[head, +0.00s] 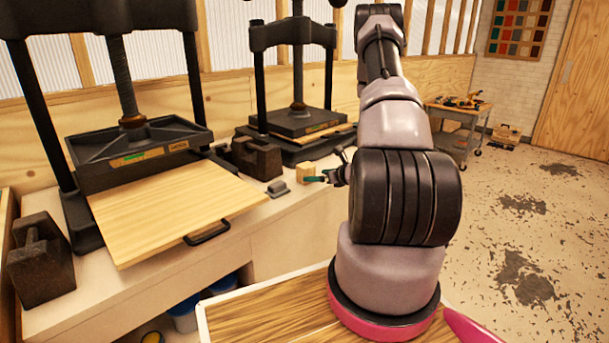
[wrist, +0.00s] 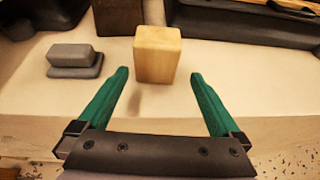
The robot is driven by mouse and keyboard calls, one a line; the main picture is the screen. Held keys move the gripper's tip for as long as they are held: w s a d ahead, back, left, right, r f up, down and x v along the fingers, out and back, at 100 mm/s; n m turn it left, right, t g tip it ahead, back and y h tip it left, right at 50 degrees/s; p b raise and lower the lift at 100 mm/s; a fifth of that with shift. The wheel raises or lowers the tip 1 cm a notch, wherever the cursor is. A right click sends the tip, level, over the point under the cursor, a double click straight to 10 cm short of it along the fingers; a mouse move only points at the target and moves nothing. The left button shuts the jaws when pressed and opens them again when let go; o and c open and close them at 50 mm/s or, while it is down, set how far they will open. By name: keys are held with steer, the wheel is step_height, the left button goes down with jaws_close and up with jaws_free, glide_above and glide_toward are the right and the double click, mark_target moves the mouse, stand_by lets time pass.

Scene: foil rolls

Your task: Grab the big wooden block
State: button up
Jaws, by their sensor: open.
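The big wooden block (wrist: 157,58) is pale and upright on the light bench top. In the wrist view it stands at upper centre, in line with the gap between my fingers. My gripper (wrist: 159,76) is open and empty, its green fingertips on either side of the block's near lower part, with clear space at both sides. In the head view the block (head: 305,169) is small and partly hidden by my gripper (head: 317,179), which reaches in from the right.
A grey stepped block (wrist: 75,60) lies left of the wooden block; it also shows in the head view (head: 277,188). A dark metal weight (head: 257,158) stands behind it. A press (head: 300,122) stands at the back. The bench's front edge is close beneath my gripper.

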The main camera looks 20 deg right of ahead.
mark_target(306, 175)
steer(key=x, duration=0.6)
steer(key=shift+w+a, duration=0.25)
steer(key=shift+a, duration=0.05)
steer(key=c, duration=1.4)
steer(key=shift+o, duration=0.2)
